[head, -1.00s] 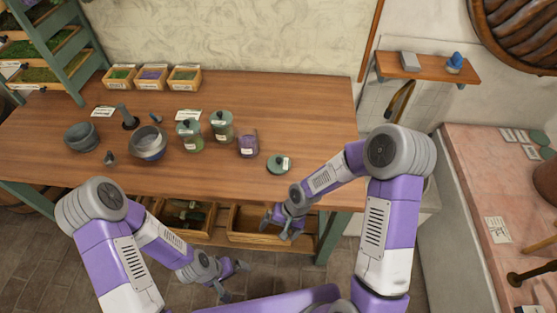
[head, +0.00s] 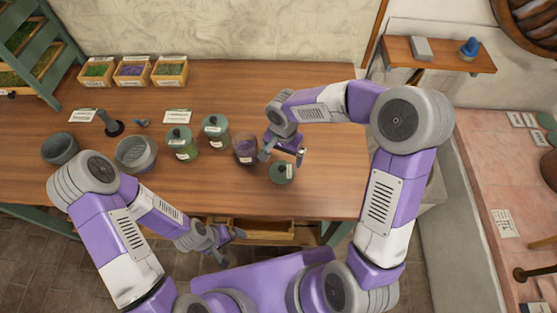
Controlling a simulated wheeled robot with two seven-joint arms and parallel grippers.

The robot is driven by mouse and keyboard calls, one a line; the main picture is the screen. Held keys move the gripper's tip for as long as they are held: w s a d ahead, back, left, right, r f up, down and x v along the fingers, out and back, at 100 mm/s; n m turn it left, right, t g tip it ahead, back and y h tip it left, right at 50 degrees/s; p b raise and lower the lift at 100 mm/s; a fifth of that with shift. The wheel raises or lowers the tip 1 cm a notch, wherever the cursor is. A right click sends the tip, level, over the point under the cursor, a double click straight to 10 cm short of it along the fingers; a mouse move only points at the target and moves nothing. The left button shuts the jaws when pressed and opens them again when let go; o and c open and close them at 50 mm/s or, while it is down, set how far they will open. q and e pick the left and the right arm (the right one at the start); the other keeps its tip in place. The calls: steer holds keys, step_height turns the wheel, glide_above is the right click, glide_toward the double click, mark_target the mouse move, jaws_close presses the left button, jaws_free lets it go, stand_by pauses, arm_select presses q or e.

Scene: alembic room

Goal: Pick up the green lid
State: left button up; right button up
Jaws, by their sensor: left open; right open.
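The green lid (head: 281,173) is a round dark green disc with a knob and a small white label, lying flat on the wooden table near its front edge. My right gripper (head: 281,156) is open and empty above the table, just behind the lid and beside the purple-filled jar. I cannot tell whether it touches either. My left gripper (head: 228,246) is open and empty, low in front of the table's front edge. A glass jar with purple contents (head: 246,150) stands open to the left of the lid.
Two lidded green jars (head: 181,145) (head: 215,132) stand further left. Small herb boxes (head: 133,72) line the back. The table right of the lid is clear.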

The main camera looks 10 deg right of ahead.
mark_target(282, 168)
steer(key=f, duration=0.2)
steer(key=s+f, duration=0.1)
steer(key=f, duration=0.1)
steer(key=f+b, duration=0.1)
steer(key=shift+s+a+f, duration=0.15)
steer(key=shift+a+f, duration=0.15)
steer(key=shift+f, duration=0.55)
steer(key=c, duration=0.8)
